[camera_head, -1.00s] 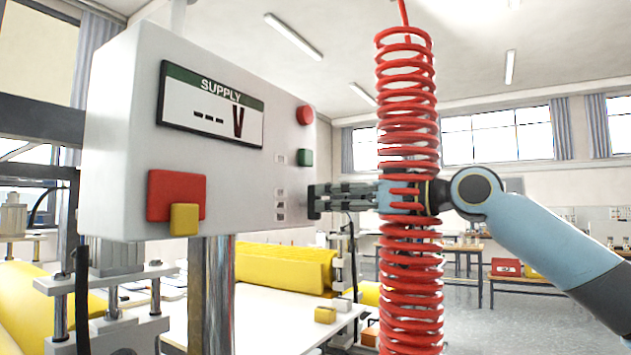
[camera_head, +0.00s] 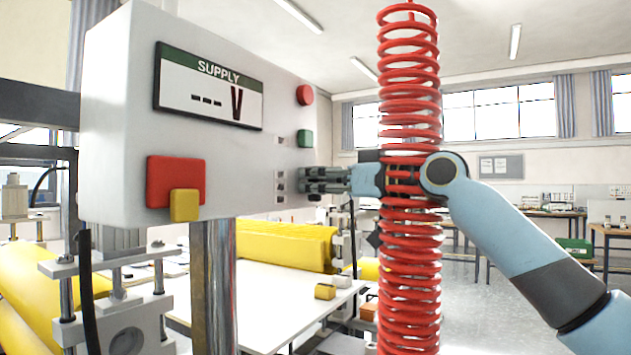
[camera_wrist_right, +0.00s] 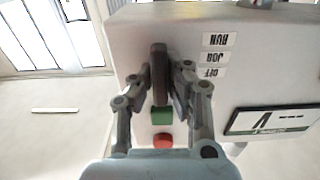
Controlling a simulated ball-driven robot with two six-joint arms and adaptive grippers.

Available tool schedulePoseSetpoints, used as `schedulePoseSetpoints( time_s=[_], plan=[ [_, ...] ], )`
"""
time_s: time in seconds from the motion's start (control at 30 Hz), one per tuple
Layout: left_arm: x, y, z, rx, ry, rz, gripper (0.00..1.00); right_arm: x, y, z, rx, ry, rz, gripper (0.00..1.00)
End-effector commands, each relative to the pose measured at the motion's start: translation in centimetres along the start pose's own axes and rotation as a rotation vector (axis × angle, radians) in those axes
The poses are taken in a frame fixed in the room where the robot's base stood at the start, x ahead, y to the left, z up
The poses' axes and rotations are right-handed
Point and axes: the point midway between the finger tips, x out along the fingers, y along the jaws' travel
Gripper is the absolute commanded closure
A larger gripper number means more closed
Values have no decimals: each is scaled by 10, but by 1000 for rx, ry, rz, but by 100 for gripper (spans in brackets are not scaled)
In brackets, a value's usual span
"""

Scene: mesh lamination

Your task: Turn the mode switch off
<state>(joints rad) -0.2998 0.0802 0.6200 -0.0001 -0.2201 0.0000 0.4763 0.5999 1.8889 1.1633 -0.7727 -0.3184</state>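The mode switch (camera_wrist_right: 160,72) is a dark upright handle on the side of the grey supply box (camera_head: 125,110), beside the RUN, JOG and OFF labels, which appear upside down in the right wrist view. My right gripper (camera_wrist_right: 166,85) has its fingers on either side of this handle. Whether the pads press on it is unclear. In the head view my right gripper (camera_head: 308,182) reaches the box's right face from the right, and its fingers hide most of the switch. My left gripper does not show.
A red button (camera_head: 305,95) and a green button (camera_head: 305,138) sit above my right gripper. A red coiled cable (camera_head: 410,270) hangs in front of my right arm. The box front carries a SUPPLY display (camera_head: 208,92) showing dashes. A white table (camera_head: 270,295) stands below.

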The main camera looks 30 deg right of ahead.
Motion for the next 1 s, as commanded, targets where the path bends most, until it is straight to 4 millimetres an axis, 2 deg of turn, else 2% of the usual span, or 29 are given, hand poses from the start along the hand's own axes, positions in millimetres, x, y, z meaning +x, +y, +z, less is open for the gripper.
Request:
schedulePoseSetpoints(
  time_s=[0.47,0.67,1.0],
  plan=[
    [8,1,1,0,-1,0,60,0,0,2,-42,0,0,100],
    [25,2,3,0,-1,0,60,0,-1,3,-155,2,0,100],
    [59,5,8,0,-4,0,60,0,-3,4,-460,2,0,100]
  ],
)
